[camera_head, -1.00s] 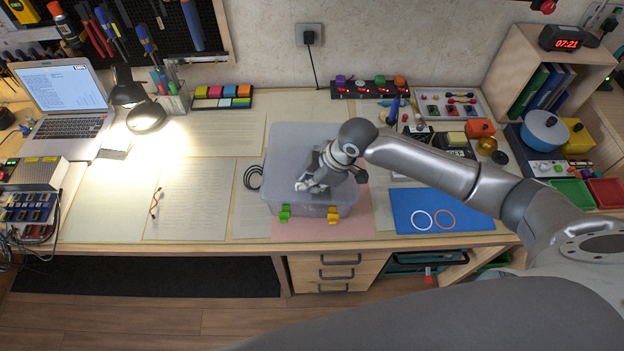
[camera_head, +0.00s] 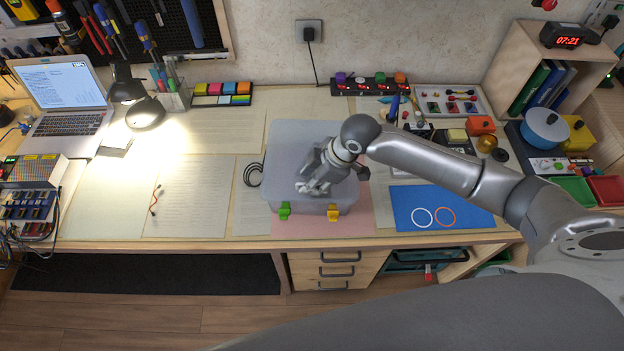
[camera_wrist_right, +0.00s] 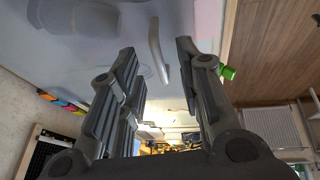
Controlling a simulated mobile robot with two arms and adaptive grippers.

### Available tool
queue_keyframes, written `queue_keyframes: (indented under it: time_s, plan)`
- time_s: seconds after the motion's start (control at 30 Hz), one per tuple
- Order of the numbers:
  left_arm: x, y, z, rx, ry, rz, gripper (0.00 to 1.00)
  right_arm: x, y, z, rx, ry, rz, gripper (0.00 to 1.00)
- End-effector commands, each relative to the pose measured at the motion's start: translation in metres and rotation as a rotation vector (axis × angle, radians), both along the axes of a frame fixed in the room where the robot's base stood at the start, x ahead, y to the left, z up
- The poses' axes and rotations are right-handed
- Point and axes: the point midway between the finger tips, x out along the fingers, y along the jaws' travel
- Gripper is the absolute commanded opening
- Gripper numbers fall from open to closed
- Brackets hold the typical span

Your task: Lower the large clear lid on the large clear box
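The large clear box (camera_head: 285,200) stands on the pink mat on the desk, with a green latch (camera_head: 284,210) and a yellow latch (camera_head: 333,212) at its front. The large clear lid (camera_head: 290,140) lies over the box top; I cannot tell whether it is fully seated. My right gripper (camera_head: 308,187) is just above the lid and hides part of it. In the right wrist view, the fingers (camera_wrist_right: 158,48) are apart, with the lid's grey handle (camera_wrist_right: 158,52) between them and gaps on both sides. My left gripper is not in view.
A blue mat (camera_head: 445,208) with two rings lies right of the box, and a coiled black cable (camera_head: 253,175) lies left. A row of coloured knobs (camera_head: 370,84) stands behind. Paper sheets cover the left desk, with a lamp (camera_head: 145,112) beyond.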

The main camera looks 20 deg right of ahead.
Motion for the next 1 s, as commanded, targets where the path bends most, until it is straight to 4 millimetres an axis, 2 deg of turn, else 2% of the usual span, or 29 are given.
queue_keyframes:
  time_s: [0.3, 0.5, 0.7, 1.0]
  plan:
    - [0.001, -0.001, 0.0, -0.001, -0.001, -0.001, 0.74, -0.015, -0.022, 0.061, -0.003, -0.005, 0.0, 0.33]
    - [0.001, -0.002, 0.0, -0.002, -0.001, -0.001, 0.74, -0.023, -0.032, 0.09, -0.002, -0.003, 0.001, 0.33]
    - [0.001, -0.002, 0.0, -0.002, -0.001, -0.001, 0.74, -0.027, -0.035, 0.1, -0.001, 0.0, 0.001, 0.33]
    - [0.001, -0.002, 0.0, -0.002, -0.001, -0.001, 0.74, -0.027, -0.035, 0.1, -0.001, 0.0, 0.0, 0.33]
